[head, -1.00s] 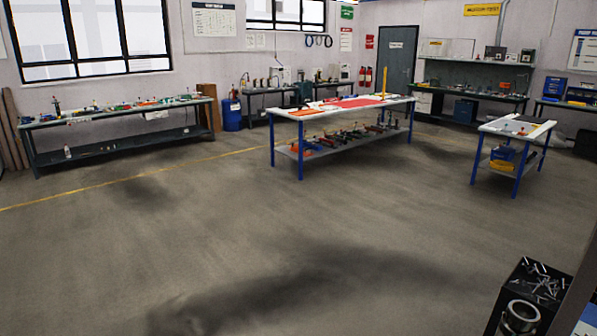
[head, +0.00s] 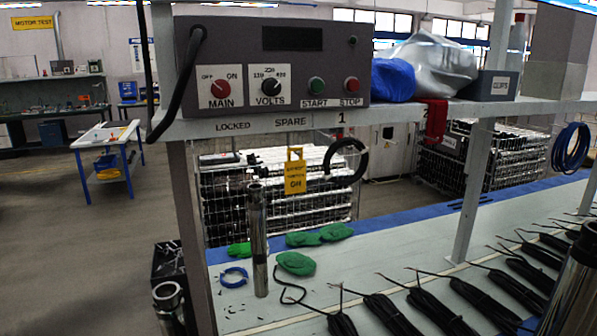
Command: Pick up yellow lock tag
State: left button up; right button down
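The yellow lock tag (head: 294,174) hangs in front of the bench, just below the front edge of the upper shelf (head: 232,127), near the printed words SPARE and 1. It has a shackle shape at its top and dark lettering that includes ON. A black ring or hook (head: 345,160) hangs to its right. A metal pump tube (head: 258,240) stands upright on the bench below and left of the tag. Neither of my grippers is in view.
A grey control box (head: 268,68) with knobs and buttons sits on the shelf. Floor at left is open.

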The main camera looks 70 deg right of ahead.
aim_at(295, 170)
jog(key=l+z, duration=0.15)
jog(key=z, duration=2)
